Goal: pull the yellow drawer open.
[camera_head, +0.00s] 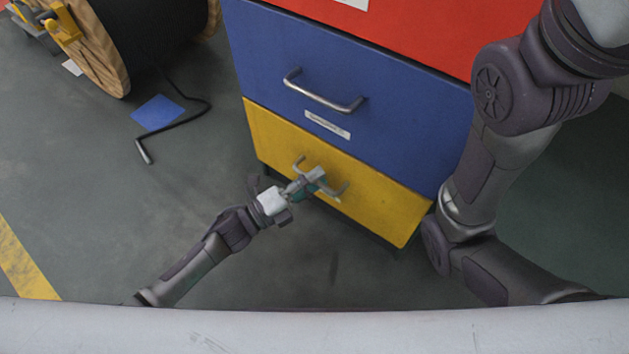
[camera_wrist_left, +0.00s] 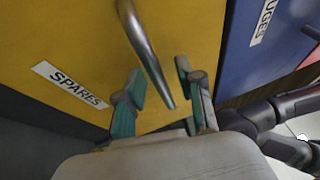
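The yellow drawer (camera_head: 385,205) is the lowest in the cabinet, and its front looks flush with the blue one above. Its metal bar handle (camera_head: 299,162) is partly hidden by my left gripper (camera_head: 315,183). In the left wrist view, the yellow front (camera_wrist_left: 75,35) carries a "SPARES" label (camera_wrist_left: 69,84). There the handle (camera_wrist_left: 146,50) runs between the teal-padded fingers of my left gripper (camera_wrist_left: 160,88). The fingers stand apart, with a visible gap to the bar on each side. My right arm stands at the right of the head view; its gripper is outside the frames.
A blue drawer (camera_head: 400,120) with its own handle (camera_head: 322,98) and a red one (camera_head: 430,35) are above. A cable reel (camera_head: 105,75), a blue sheet (camera_head: 158,112) and a dark bent rod (camera_head: 180,122) are at the left. The floor before the cabinet is clear.

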